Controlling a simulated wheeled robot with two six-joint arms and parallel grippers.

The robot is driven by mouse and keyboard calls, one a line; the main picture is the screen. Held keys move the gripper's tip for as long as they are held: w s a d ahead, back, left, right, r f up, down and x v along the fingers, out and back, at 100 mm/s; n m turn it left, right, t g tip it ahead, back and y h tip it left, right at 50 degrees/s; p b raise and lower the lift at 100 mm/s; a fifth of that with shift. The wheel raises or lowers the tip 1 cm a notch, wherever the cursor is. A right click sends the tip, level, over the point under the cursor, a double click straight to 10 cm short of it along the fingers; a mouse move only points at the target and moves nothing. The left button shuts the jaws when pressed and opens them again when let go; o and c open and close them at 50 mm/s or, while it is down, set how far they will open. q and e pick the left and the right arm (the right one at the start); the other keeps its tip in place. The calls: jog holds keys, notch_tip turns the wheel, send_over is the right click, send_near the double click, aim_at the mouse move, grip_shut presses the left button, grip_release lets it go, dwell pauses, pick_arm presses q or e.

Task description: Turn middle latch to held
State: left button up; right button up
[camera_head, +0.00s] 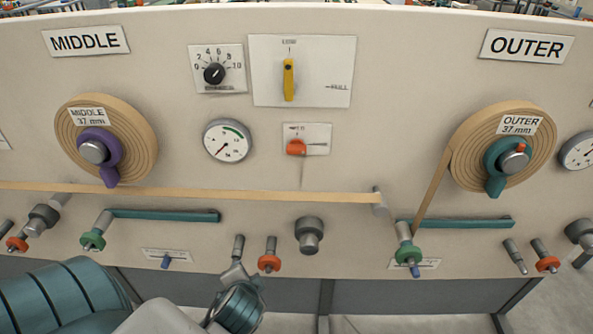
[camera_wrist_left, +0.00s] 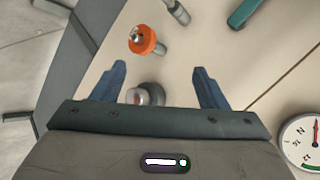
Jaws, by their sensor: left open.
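Under the MIDDLE spool (camera_head: 138,128), a small blue lever (camera_head: 166,262) points down on a pale label plate (camera_head: 152,254). A purple lever (camera_head: 109,172) also hangs down at that spool's hub. I cannot read any latch marking, so I cannot tell for certain which is the middle latch. My left gripper (camera_wrist_left: 159,68) is open and empty in the left wrist view, its blue fingers apart over the panel. A grey knob (camera_wrist_left: 146,94) shows between them, partly hidden by the gripper body. In the head view my left wrist is low in front of the panel, fingertips unclear.
An orange knob (camera_head: 269,262) and a larger grey knob (camera_head: 310,236) stick out near the left wrist. A teal bar (camera_head: 165,215) and a tan strip (camera_head: 230,194) run above. The OUTER spool (camera_head: 468,150) is at right. Floor shows below the panel.

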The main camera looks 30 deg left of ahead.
pick_arm(q)
jog(key=w+a+r+m+t+y, duration=0.2)
jog(key=w+a+r+m+y, duration=0.1)
jog(key=w+r, duration=0.1)
jog(key=m+t+y, duration=0.3)
jog(key=m+t, duration=0.8)
jog(key=m, duration=1.1)
send_near(296, 153)
jog(key=p+x, duration=0.5)
jog(key=x, duration=0.3)
jog(key=shift+w+a+r, duration=0.1)
jog(key=shift+w+r, duration=0.1)
jog(key=shift+r, duration=0.15)
jog(key=shift+w+a+p, duration=0.25)
jog(key=shift+w+p, duration=0.1)
jog(key=shift+w, duration=0.05)
pick_arm(e)
jog(key=r, duration=0.5)
jog(key=shift+w+d+r, duration=0.2)
jog(key=shift+d+r, duration=0.2)
pick_arm(q)
jog(key=shift+g, duration=0.3)
jog(key=c, duration=1)
pick_arm(e)
jog(key=shift+a, duration=0.1)
